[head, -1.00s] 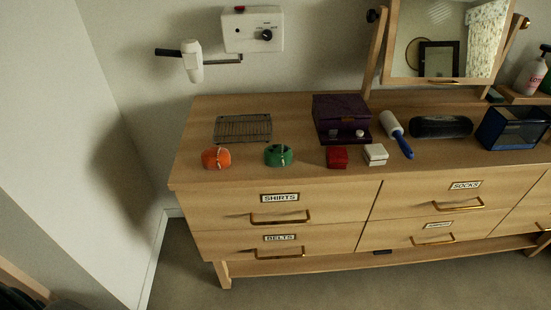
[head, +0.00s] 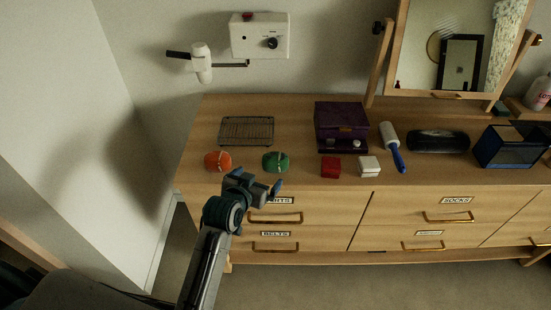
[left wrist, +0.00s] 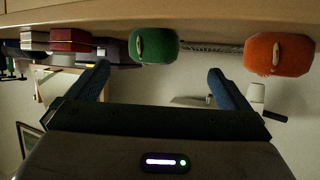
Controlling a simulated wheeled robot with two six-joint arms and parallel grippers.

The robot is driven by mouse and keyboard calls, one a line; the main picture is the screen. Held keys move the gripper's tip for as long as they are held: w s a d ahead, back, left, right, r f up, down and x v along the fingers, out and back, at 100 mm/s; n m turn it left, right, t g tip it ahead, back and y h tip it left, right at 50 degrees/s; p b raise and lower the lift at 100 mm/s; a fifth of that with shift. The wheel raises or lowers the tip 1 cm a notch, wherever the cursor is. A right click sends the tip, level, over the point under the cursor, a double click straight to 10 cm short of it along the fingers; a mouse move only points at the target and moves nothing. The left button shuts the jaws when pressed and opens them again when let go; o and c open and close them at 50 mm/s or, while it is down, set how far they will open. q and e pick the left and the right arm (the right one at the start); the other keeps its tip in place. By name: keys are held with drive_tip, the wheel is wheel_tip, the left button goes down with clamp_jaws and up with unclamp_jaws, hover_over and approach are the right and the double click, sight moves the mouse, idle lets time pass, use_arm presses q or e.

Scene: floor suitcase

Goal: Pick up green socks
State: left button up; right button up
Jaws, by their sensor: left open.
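The green socks (head: 276,161) are a rolled bundle with a pale band, lying near the front edge of the dresser top. In the left wrist view the green bundle (left wrist: 154,46) shows upside down, ahead of the jaws and between the two fingers in the picture. My left gripper (head: 274,187) is open and empty, in front of the dresser's top drawer and just below and in front of the socks, not touching them. Its blue fingers (left wrist: 161,82) show apart in the left wrist view. My right gripper is not in view.
An orange bundle (head: 217,161) lies left of the green one. A wire rack (head: 247,130) is behind them. The dresser (head: 410,175) has labelled drawers, all shut.

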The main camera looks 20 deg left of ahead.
sight(271, 163)
use_arm(q)
drive_tip(key=x, duration=0.4)
drive_tip(key=r+p+x, duration=0.1)
drive_tip(key=x, duration=0.1)
drive_tip(key=shift+w+d+r, duration=0.1)
drive_tip(key=shift+w+d, duration=0.05)
drive_tip(key=shift+w, duration=0.4)
drive_tip(key=shift+w+d+p, duration=0.25)
drive_tip(key=shift+w+p, duration=0.25)
drive_tip(key=shift+w, duration=0.1)
drive_tip(key=p+x, duration=0.1)
drive_tip(key=x, duration=0.2)
drive_tip(key=shift+w+d, duration=0.1)
drive_tip(key=shift+d, duration=0.1)
drive_tip(key=shift+w+f, duration=0.4)
drive_tip(key=shift+f, duration=0.05)
drive_tip(key=c, duration=1.1)
drive_tip(key=shift+o, duration=0.2)
drive_tip(key=shift+r, duration=0.2)
